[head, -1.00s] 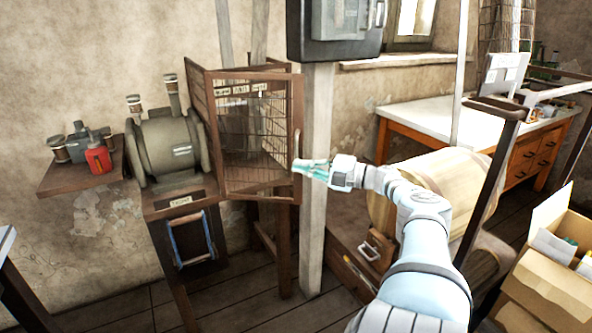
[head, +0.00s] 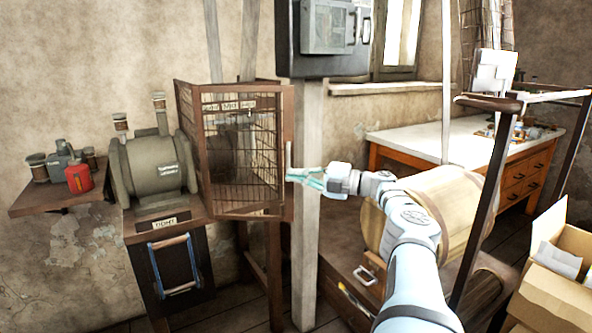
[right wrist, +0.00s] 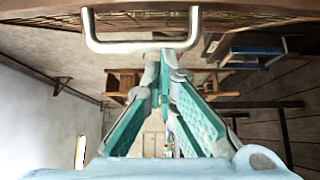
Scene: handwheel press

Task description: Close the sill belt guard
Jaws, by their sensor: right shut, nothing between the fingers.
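The belt guard (head: 243,212) is a wooden-framed wire mesh cage at the left of centre in the head view. It stands out beside a grey-green motor (head: 152,165). A pale bar handle (head: 288,158) is on its right edge; the handle (right wrist: 140,46) also spans the top of the right wrist view. My right gripper (head: 292,175) is shut and empty. Its fingertips (right wrist: 167,56) are right at the handle, level with its bar in the wrist view; I cannot tell whether they touch. My left gripper is not in view.
A grey post (head: 306,220) stands just behind the guard's right edge. A dark box (head: 325,38) hangs above. A wooden drum (head: 425,205), a white-topped bench (head: 425,140) and a cardboard box (head: 560,300) are to the right. A red can (head: 78,178) sits on the left shelf.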

